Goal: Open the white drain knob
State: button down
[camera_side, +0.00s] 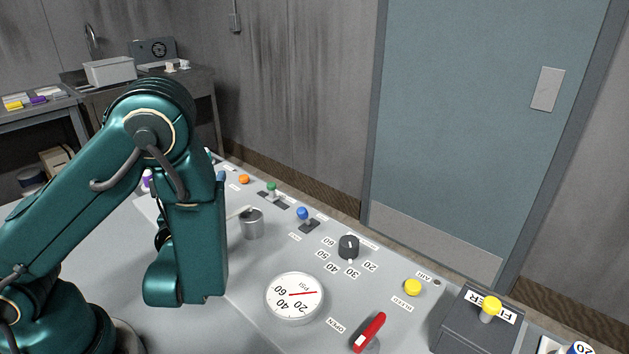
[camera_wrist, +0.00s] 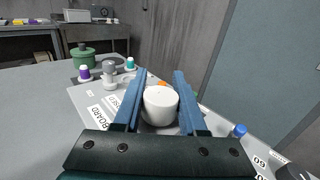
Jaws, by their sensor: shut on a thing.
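The white knob (camera_wrist: 160,105) sits between the two blue fingers of my gripper (camera_wrist: 159,80) in the wrist view. My gripper is shut on it, one finger on each side. The knob's base is hidden by the fingers and the gripper body, so I cannot tell how far it is turned. A panel label beside the left finger reads CLOSED. In the side view my own arm hides the white knob and nearly all of my gripper.
A metal cylinder (camera_side: 252,223), a blue-topped lever (camera_side: 303,214), a black dial (camera_side: 348,247) and a pressure gauge (camera_side: 294,298) stand to the right.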

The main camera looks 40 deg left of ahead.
jog(key=shift+d+m+t+h, duration=0.15)
jog(key=shift+m+t+h, duration=0.35)
jog(key=shift+t+h, duration=0.1)
jog(key=shift+w, duration=0.1)
jog(key=shift+c, duration=2.3)
grip_release()
